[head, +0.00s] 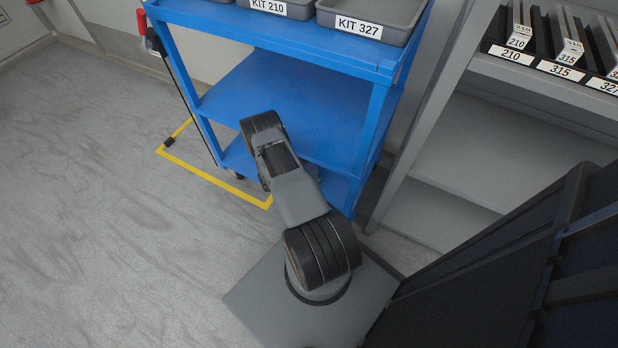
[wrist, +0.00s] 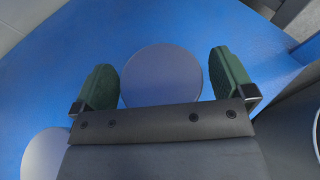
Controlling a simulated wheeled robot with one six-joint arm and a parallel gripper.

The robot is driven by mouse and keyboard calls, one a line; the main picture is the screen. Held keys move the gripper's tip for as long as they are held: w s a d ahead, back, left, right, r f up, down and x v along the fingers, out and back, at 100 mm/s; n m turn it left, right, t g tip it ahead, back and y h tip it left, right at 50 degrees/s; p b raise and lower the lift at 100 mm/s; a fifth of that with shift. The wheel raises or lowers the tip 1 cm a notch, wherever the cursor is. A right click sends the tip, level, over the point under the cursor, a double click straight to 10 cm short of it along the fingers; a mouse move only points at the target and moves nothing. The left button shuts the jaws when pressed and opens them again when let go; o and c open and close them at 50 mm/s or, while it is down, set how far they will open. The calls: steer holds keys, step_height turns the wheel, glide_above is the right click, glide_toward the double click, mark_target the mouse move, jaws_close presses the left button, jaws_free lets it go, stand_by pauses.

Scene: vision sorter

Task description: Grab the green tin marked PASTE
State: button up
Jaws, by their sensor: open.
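My gripper (wrist: 165,78) is open in the wrist view, with a green-padded finger on each side. A round, flat grey-blue top (wrist: 160,76) lies between the fingers, with a gap on both sides. It looks like the lid of a tin seen from above. Its side and any PASTE mark are hidden, so I cannot tell whether it is the green tin. In the head view my arm reaches down toward the lower shelves of the blue cart and hides most of the gripper. No tin shows clearly there.
A second round pale top (wrist: 45,155) is at the lower left of the wrist view. A dark round thing with a light rim (wrist: 317,130) is cut off at the right edge. The blue cart (head: 275,32) holds grey KIT bins (head: 372,14). A grey shelf unit (head: 450,195) stands at right.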

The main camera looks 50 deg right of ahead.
steer(key=shift+c, duration=0.2)
steer(key=c, duration=1)
steer(key=shift+c, duration=0.3)
steer(key=shift+r, duration=0.2)
